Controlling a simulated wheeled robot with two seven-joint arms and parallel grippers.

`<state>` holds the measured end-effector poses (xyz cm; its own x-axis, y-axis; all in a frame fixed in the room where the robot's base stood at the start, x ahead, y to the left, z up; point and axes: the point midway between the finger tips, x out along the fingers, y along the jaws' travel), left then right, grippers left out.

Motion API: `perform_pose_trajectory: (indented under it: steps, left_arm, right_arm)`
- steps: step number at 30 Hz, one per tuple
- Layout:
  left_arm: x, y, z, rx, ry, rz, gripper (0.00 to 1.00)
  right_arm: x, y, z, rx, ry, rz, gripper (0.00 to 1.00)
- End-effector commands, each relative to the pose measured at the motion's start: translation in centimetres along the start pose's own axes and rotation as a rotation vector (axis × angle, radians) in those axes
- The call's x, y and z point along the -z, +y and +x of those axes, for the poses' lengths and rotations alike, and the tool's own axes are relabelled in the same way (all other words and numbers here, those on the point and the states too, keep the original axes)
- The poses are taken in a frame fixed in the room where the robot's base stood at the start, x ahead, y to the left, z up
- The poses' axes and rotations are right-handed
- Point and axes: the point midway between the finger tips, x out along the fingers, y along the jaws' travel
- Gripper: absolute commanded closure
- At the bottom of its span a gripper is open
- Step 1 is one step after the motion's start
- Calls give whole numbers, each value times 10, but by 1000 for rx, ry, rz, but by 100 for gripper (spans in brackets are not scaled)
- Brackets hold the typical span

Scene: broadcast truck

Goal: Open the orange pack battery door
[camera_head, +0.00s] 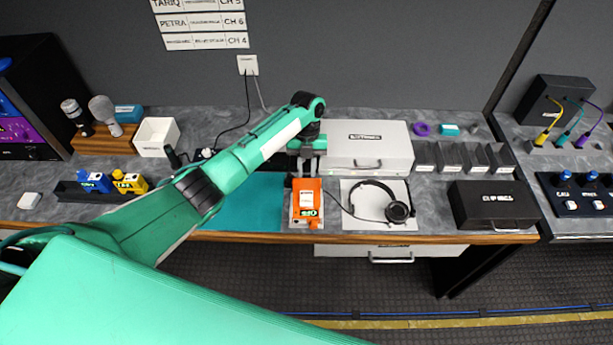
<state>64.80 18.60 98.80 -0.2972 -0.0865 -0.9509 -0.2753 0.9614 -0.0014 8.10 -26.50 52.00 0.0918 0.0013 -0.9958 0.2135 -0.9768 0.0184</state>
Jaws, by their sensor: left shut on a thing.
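The orange pack (307,212) lies on the worktop near its front edge, between a teal mat and a white sheet. A white label and small green digits show on it. My left gripper (304,180) reaches down from above at the pack's far end and is shut on part of it. Which part it grips is too small to tell, and the fingers hide that end. Whether the battery door is open or closed cannot be made out. My right gripper is not in view.
A black headset (396,210) lies on the white sheet right of the pack. A white case (367,146) stands behind, and a black case (493,205) is at the right. A blue pack (94,181) and a yellow pack (130,182) sit at the left. The teal mat (250,205) looks clear.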

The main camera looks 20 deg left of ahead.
Motion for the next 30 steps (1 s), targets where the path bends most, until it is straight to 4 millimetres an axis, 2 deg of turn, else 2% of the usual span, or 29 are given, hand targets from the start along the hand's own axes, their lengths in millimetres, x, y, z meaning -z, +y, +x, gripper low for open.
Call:
perform_pose_trajectory:
  steps: [1, 6, 21, 22, 24, 25, 30]
  left_arm:
    - [-3, 0, 4, -1, 18, -1, 100]
    - [-5, 0, 3, -2, 58, -1, 100]
    - [-5, 0, 3, -2, 75, 0, 100]
    - [-5, 0, 3, -2, 75, 0, 73]
    - [-5, 0, 3, -2, 75, 0, 59]
    - [-5, 0, 3, -2, 74, 0, 55]
    - [-5, 0, 2, -2, 73, 0, 55]
  right_arm:
    - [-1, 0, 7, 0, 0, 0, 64]
    - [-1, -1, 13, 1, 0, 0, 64]
    - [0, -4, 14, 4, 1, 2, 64]
    - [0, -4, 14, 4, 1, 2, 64]
    - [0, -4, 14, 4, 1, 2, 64]
    - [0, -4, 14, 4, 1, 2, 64]
    - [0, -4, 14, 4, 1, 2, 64]
